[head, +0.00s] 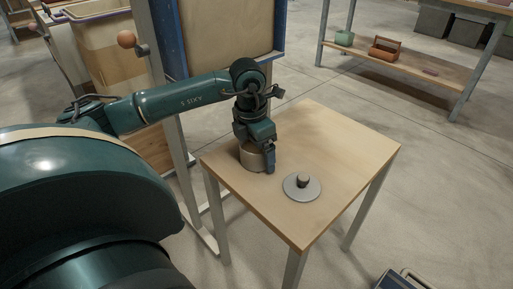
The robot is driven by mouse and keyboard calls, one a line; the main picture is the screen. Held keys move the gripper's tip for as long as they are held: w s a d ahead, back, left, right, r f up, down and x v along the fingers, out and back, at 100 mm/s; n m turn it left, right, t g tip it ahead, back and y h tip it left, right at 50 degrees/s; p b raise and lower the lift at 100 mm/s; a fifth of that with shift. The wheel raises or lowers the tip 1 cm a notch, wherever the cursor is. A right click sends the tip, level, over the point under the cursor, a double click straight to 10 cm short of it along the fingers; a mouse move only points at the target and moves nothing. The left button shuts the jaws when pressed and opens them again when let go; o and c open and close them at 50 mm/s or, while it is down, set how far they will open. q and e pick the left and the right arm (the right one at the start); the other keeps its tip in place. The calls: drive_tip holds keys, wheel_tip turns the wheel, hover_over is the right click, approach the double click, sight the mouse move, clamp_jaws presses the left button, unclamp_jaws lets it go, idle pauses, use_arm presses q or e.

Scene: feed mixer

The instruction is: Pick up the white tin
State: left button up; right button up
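The white tin (251,160), pale cream in this light, stands upright on the left part of a small wooden table (330,140). My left gripper (262,157) points down over the tin from above. One finger shows against the tin's right side; the other finger is hidden, so whether the gripper grips the tin or is only around it cannot be told. The tin's upper part is partly covered by the gripper. My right gripper is not in view.
A round grey lid with a dark knob (302,186) lies on the table just right of the tin. The table's right and back parts are clear. A blue-framed panel (227,35) stands behind the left arm. A shelf with an orange toolbox (384,48) is at back right.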

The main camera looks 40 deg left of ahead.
use_arm(q)
drive_tip(key=c, duration=0.9)
drive_tip(key=shift+r, duration=0.2)
